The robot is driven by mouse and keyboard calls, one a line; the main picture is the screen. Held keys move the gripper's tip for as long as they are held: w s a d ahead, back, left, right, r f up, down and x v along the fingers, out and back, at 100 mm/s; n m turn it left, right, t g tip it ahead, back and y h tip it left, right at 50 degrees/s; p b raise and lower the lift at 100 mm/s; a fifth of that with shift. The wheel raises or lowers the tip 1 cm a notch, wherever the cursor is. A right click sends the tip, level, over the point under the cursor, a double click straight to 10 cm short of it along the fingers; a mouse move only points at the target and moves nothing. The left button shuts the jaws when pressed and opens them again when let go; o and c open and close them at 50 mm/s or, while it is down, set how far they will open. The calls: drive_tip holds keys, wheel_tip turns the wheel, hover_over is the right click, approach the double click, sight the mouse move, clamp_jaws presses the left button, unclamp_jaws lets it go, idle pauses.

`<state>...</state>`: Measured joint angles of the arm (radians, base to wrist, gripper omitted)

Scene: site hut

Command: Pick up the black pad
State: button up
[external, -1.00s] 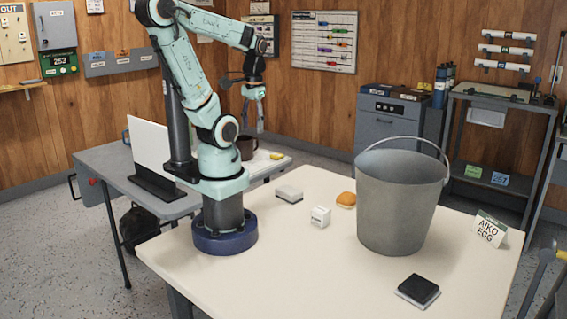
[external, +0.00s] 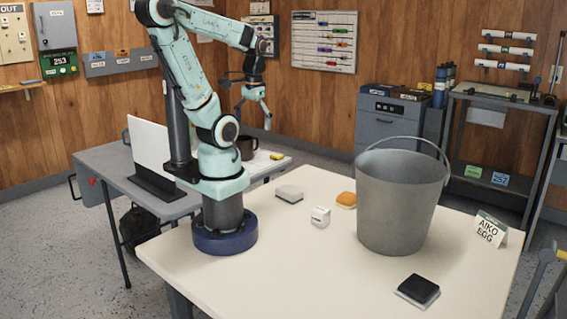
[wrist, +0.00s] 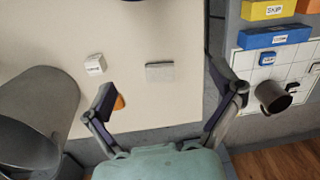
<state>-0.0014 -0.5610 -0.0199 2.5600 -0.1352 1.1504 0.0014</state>
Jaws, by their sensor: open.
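The black pad (external: 418,290) lies flat on the cream table near its front right edge, in front of the bucket. It has a dark top and a pale lower layer. The wrist view does not show it. My gripper (external: 254,112) hangs high beyond the far side of the table, far to the left of the pad. In the wrist view my gripper (wrist: 162,80) has its two fingers spread wide with nothing between them.
A tall grey bucket (external: 398,215) with a raised handle stands between my gripper and the pad. A white block (external: 320,217), a pale grey block (external: 289,194) and an orange bun (external: 346,200) sit left of it. A name card (external: 490,229) stands right. The front middle is clear.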

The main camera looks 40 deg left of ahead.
drive_tip(key=shift+r, duration=0.1)
drive_tip(key=w+d+r+m, duration=0.1)
drive_tip(key=w+d+r, duration=0.8)
drive_tip(key=w+d, duration=0.3)
drive_tip(key=d, duration=1.4)
drive_tip(key=m+t+h, duration=0.1)
drive_tip(key=m+t, duration=0.1)
hover_over(419, 285)
drive_tip(key=s, duration=0.2)
wheel_tip(419, 285, down, 5)
drive_tip(key=f, duration=0.9)
drive_tip(key=w+f, duration=0.1)
drive_tip(key=f, duration=1.8)
drive_tip(key=shift+w+f, duration=0.3)
drive_tip(key=shift+w, duration=0.1)
drive_tip(key=c, duration=1.2)
